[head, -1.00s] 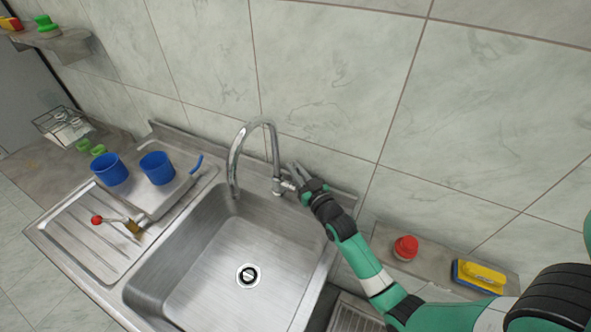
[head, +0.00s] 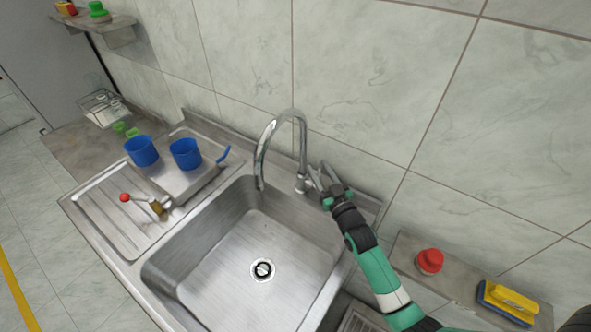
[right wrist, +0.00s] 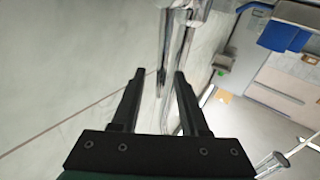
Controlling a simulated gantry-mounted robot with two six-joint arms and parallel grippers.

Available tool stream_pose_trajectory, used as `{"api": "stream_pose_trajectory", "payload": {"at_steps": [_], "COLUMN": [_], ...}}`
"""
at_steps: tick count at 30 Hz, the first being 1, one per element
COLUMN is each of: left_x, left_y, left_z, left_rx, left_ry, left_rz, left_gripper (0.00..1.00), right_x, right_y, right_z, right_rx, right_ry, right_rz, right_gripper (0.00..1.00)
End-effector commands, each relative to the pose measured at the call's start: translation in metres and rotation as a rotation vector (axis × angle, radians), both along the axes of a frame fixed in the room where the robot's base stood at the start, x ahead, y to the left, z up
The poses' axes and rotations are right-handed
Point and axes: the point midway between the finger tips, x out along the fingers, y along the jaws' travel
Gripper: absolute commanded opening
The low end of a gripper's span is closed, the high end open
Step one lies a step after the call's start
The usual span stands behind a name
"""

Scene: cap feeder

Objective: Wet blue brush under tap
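The curved chrome tap (head: 302,150) stands at the back edge of the steel sink (head: 225,255). I see no water coming from it. My right gripper (head: 318,176) is just right of the tap's base, by its lever. In the right wrist view its two fingers (right wrist: 158,76) are apart, with the tap (right wrist: 172,50) beyond the gap; I cannot tell if they touch it. A blue handle (head: 224,154), perhaps the blue brush, sticks up at the right end of the drainboard tray, away from my gripper. Its head is not clear. My left gripper is not in view.
Two blue cups (head: 142,151) (head: 186,154) stand on the tray. A red-ended brush (head: 146,203) lies on the drainboard. A red-topped item (head: 430,262) and a yellow-and-blue brush (head: 510,301) sit on the right ledge. The sink basin is empty.

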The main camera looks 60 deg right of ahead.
Motion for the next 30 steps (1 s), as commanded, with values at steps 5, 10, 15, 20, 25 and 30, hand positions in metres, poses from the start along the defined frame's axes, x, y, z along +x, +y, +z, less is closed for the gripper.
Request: {"api": "stream_pose_trajectory", "payload": {"at_steps": [5, 10, 15, 20, 25, 30], "left_x": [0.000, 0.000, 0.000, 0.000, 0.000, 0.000], "left_y": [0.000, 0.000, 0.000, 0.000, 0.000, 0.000], "left_z": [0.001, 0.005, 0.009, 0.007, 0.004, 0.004], "left_rx": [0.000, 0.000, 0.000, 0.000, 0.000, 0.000], "left_ry": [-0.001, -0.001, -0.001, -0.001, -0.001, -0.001], "left_rz": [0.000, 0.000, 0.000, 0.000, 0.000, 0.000], "left_gripper": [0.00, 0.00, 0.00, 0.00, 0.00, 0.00], "right_x": [0.000, -0.014, -0.047, -0.078, -0.096, -0.100], "right_y": [0.000, 0.010, 0.032, 0.053, 0.065, 0.067], "right_z": [0.000, 0.000, -0.005, -0.008, -0.010, -0.008], "right_rx": [-0.001, 0.001, 0.002, 0.000, 0.000, -0.001], "right_ry": [-0.001, 0.001, 0.003, 0.002, 0.001, -0.001], "right_rz": [0.000, 0.000, 0.000, 0.000, 0.000, 0.000], "right_gripper": [0.44, 0.44, 0.44, 0.44, 0.44, 0.44]}}
